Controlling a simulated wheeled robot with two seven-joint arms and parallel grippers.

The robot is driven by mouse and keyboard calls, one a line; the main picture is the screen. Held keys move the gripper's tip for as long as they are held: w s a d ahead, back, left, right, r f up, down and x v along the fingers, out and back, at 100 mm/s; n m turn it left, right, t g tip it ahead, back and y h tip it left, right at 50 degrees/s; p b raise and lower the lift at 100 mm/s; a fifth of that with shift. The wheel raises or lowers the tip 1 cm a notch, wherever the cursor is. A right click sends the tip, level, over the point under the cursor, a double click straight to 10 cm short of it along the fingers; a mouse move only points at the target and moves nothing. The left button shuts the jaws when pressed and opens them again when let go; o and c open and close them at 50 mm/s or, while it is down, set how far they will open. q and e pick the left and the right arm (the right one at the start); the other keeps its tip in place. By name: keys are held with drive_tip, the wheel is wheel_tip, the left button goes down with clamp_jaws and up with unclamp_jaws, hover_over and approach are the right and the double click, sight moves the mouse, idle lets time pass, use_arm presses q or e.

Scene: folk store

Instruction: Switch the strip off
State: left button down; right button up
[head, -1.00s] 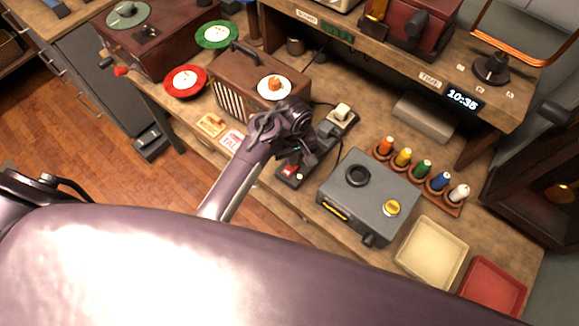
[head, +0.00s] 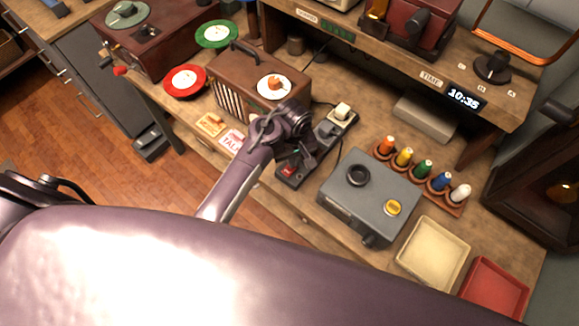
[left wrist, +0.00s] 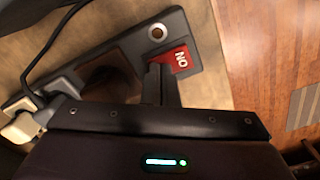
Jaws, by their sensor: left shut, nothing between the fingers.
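The dark power strip (head: 341,126) lies on the workbench with plugs in its far part. Its red switch (head: 288,170) is at the near end; in the left wrist view the red rocker (left wrist: 183,59) shows white "ON" letters upside down. A round metal-ringed hole (left wrist: 157,33) is beside it on the strip. My left gripper (left wrist: 161,82) is shut and empty, its fingertips over the strip right beside the red rocker; I cannot tell whether they touch it. In the head view my left gripper (head: 298,160) is above the strip's near end. My right gripper is not in view.
A grey box (head: 368,193) with a knob and yellow button stands right of the strip. A brown radio (head: 232,92) is left of it. Several thread spools (head: 423,169), a cream tray (head: 432,252) and a red tray (head: 495,290) are further right. A shelf overhangs behind.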

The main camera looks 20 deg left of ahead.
use_arm(q)
wheel_tip(320, 180, up, 3)
drive_tip(key=p, duration=0.2)
drive_tip(key=shift+f+p, duration=0.15)
drive_tip(key=shift+p, duration=0.15)
drive_tip(key=shift+r, duration=2.15)
